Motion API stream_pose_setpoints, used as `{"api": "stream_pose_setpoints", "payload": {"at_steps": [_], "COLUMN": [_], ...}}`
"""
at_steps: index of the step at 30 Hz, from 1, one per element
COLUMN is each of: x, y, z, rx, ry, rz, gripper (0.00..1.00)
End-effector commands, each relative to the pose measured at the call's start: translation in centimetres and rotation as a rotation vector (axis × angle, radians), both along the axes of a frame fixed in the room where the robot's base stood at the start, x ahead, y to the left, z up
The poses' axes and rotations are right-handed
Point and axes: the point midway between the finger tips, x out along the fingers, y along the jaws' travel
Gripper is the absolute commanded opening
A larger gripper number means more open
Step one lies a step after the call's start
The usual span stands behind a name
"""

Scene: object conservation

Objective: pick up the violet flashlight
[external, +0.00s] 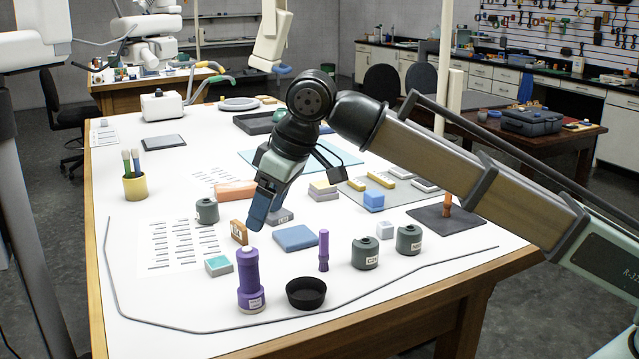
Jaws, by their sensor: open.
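A slim violet flashlight (323,250) stands upright on the white table, right of the middle. A larger violet bottle-like object (250,285) with a grey top and a pale label stands to its left, nearer the front. My gripper (258,222) has blue fingers and points down above the table, behind the larger violet object and to the left of the slim flashlight. It is apart from the flashlight and holds nothing visible. Its fingers overlap from this side, so the gap between them is hidden.
A black bowl (306,293) stands just in front of the flashlight. A blue pad (296,237) lies behind left, and grey-green canisters (365,253) stand to the right. A grey cable (170,326) runs along the front edge. A small brown block (239,232) sits near my fingers.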

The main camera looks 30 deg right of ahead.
Motion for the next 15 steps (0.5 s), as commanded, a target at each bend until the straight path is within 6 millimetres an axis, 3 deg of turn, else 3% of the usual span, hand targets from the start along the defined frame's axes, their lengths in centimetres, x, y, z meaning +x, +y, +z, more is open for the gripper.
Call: {"api": "stream_pose_setpoints", "payload": {"at_steps": [9, 15], "x": [1.4, 2.1], "y": [1.3, 2.0], "z": [-4.7, -6.9], "rx": [-0.002, -0.001], "ry": [0.001, -0.001], "rz": [0.0, 0.0], "gripper": [0.74, 0.74]}}
